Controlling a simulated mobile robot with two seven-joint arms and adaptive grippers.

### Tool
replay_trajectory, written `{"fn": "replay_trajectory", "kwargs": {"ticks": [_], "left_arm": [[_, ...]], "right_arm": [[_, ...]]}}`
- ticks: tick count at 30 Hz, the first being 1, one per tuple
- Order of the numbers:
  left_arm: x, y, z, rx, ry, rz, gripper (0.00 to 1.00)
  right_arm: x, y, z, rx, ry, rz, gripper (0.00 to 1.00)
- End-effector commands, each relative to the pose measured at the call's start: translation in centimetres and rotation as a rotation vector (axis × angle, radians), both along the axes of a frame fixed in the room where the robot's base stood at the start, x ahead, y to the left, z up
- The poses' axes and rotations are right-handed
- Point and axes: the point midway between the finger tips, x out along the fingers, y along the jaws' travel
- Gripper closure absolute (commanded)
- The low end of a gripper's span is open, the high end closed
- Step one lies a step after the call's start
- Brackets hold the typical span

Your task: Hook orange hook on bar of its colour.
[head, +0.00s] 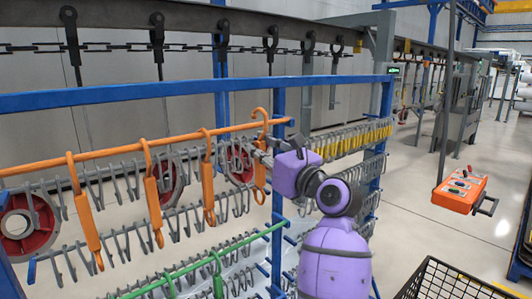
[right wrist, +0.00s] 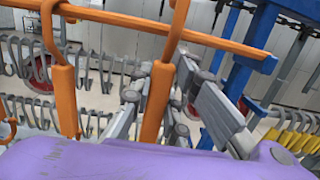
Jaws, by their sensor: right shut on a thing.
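The orange bar (head: 120,148) runs across the blue rack; it also crosses the upper part of the right wrist view (right wrist: 225,42). My right gripper (head: 262,158) is at the bar's right end, shut on the handle of the rightmost orange hook (head: 260,176). This hook is upright, and its curved top rises above the bar; I cannot tell whether it rests on it. In the right wrist view the held hook (right wrist: 157,100) stands between the fingers (right wrist: 160,103). Other orange hooks (head: 152,205) hang on the bar to the left. My left gripper is not in view.
A blue rail (head: 180,92) passes above the bar. Rows of grey hooks (head: 110,240) and a green bar with green hooks (head: 200,263) are below. Yellow hooks (head: 350,140) are behind at right. A black crate (head: 440,278) and an orange control box (head: 459,191) stand right.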

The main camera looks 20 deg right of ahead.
Motion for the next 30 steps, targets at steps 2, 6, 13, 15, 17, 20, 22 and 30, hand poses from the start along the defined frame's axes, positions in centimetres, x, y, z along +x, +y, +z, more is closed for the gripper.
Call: {"fn": "replay_trajectory", "kwargs": {"ticks": [2, 6, 13, 15, 17, 20, 22, 30], "left_arm": [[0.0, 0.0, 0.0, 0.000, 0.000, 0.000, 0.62], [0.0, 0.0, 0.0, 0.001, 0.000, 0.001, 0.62], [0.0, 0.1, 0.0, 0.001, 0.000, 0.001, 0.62], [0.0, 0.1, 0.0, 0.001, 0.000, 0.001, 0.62], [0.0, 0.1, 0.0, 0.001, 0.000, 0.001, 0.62], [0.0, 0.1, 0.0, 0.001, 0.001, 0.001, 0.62], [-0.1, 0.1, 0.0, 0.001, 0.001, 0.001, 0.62], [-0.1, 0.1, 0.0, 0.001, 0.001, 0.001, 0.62]], "right_arm": [[0.6, 0.3, 0.1, 0.000, -0.002, 0.001, 1.00], [1.7, 0.6, 0.1, 0.000, -0.002, 0.001, 1.00], [3.4, 1.3, 0.0, -0.001, -0.002, 0.002, 1.00], [3.5, 1.3, -0.7, 0.001, 0.000, 0.001, 1.00], [3.5, 1.3, -1.3, 0.000, 0.000, 0.000, 1.00], [3.7, 1.3, -1.9, 0.000, -0.001, -0.001, 1.00], [3.7, 1.4, -2.3, -0.001, -0.001, 0.000, 1.00], [3.9, 1.4, -3.2, 0.000, -0.002, 0.000, 1.00]]}}
